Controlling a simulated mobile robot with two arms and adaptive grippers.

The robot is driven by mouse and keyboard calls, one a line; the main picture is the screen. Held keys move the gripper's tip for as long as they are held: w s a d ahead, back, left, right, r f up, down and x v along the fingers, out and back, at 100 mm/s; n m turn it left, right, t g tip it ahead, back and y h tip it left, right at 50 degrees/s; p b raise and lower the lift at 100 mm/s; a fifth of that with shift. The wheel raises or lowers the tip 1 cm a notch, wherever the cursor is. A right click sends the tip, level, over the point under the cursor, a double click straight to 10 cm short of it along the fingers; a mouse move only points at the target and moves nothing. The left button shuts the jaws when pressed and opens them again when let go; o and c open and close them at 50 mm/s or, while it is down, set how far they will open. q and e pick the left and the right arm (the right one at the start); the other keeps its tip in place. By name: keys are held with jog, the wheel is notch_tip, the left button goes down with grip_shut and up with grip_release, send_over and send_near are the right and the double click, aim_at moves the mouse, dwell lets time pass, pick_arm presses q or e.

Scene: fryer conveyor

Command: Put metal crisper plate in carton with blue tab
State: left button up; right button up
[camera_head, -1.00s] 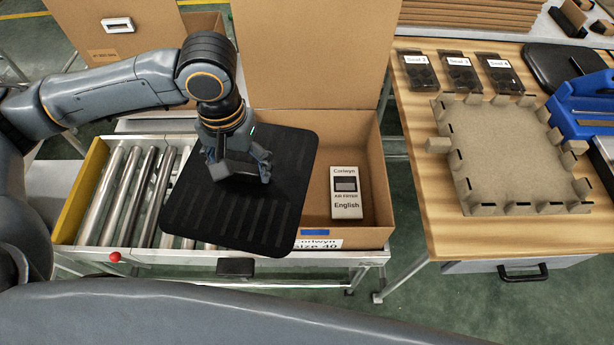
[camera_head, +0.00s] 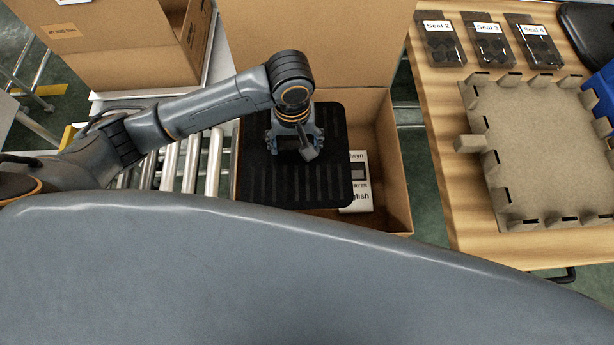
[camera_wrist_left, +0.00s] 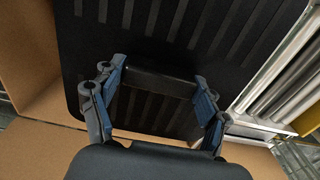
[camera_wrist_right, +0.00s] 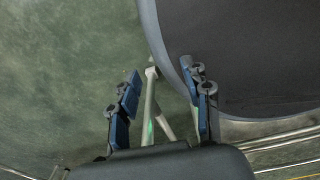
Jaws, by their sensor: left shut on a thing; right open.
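The black ribbed crisper plate (camera_head: 270,183) is held by my left gripper (camera_head: 297,150) over the open carton (camera_head: 399,190). The plate covers most of the carton's opening and part of the white air filter box (camera_head: 361,190) inside it. In the left wrist view my left gripper (camera_wrist_left: 155,95) is shut on the raised handle at the plate's middle (camera_wrist_left: 225,35). The blue tab on the carton's front is hidden behind my own body. My right gripper (camera_wrist_right: 160,110) is open and empty above the green floor, beside my base.
Roller conveyor (camera_head: 190,160) lies left of the carton. Another carton (camera_head: 110,50) stands at the back left. The wooden table (camera_head: 440,120) at the right holds seal packs (camera_head: 487,42) and a cardboard insert (camera_head: 545,150).

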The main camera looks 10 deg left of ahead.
aim_at(295, 155)
pick_arm(q)
notch_tip(295, 155, down, 5)
jog(key=shift+a+f+b, duration=0.1)
jog(key=shift+f+b, duration=0.05)
jog(key=shift+b, duration=0.2)
notch_tip(295, 155, down, 10)
jog(key=shift+b, duration=0.8)
jog(key=shift+w+f, duration=0.1)
jog(key=shift+f, duration=0.15)
pick_arm(e)
jog(key=shift+w+a+f, duration=0.15)
jog(key=shift+w+f, duration=0.15)
jog(key=shift+f, duration=0.35)
jog(key=shift+w+a+f, duration=0.1)
jog(key=shift+w+f, duration=0.2)
jog(key=shift+f, duration=0.3)
pick_arm(q)
jog(key=shift+f, duration=0.1)
jog(key=shift+f, duration=0.35)
jog(key=shift+f, duration=0.15)
